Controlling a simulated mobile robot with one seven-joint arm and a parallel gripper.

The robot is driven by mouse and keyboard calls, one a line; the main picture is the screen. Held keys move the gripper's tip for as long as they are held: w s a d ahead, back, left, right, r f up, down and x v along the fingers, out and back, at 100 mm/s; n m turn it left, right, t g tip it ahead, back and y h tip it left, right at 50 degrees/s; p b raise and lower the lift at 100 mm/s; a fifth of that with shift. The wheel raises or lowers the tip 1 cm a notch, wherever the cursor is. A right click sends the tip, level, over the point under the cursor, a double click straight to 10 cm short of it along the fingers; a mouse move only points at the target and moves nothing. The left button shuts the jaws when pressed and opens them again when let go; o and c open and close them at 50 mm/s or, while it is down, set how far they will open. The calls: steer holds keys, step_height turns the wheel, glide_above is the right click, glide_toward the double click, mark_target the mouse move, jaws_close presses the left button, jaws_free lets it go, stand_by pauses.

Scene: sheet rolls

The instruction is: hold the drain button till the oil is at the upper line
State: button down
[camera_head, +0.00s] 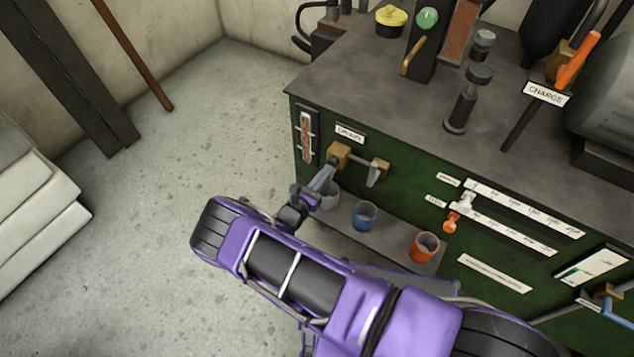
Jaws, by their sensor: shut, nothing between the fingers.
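The drain label (350,134) is on the green front of the machine, near its left corner. A brass block (339,153) sits just below it, with a spout-like grey part (376,173) to its right. My gripper (329,167) is shut and empty, its tip at the lower left of the brass block. I cannot tell whether it touches or presses anything; the drain button itself is not clearly seen. A narrow sight glass (306,137) with reddish-brown content and pale marks stands left of the label. The exact oil level against the upper line is too small to read.
Scales with sliders (466,201) are right on the front. A charge sign (546,93) is on top.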

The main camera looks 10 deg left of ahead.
steer(key=shift+w+d, duration=0.1)
steer(key=shift+w, duration=0.15)
